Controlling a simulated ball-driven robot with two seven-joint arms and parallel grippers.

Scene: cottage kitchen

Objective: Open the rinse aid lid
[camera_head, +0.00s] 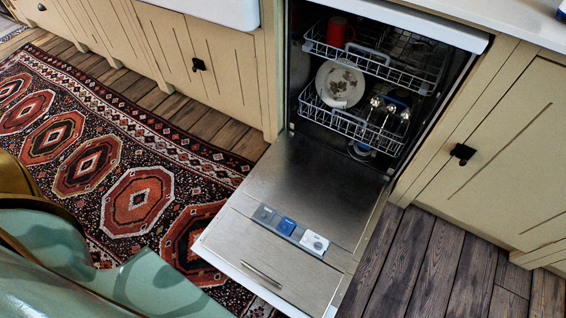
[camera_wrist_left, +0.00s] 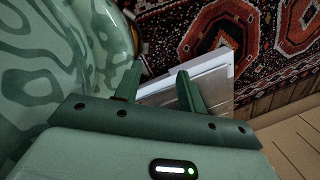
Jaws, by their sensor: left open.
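The dishwasher door (camera_head: 300,175) is folded down flat. A dispenser panel is set in it, with a grey part (camera_head: 265,214), a blue part (camera_head: 286,226) and a white part with a round cap (camera_head: 314,242) in a row. I cannot tell which of these is the rinse aid lid; all look closed at this size. In the left wrist view my left gripper (camera_wrist_left: 157,74) is open and empty, its two green fingers apart. The edge of the door (camera_wrist_left: 215,82) shows beyond them. My right gripper is in neither view.
The lower rack (camera_head: 345,122) holds a plate (camera_head: 340,84) and cutlery, and the upper rack holds a red mug (camera_head: 340,31). Cabinets (camera_head: 500,150) flank the dishwasher. A patterned rug (camera_head: 110,170) lies left of the door, with bare wood floor (camera_head: 430,265) at the right.

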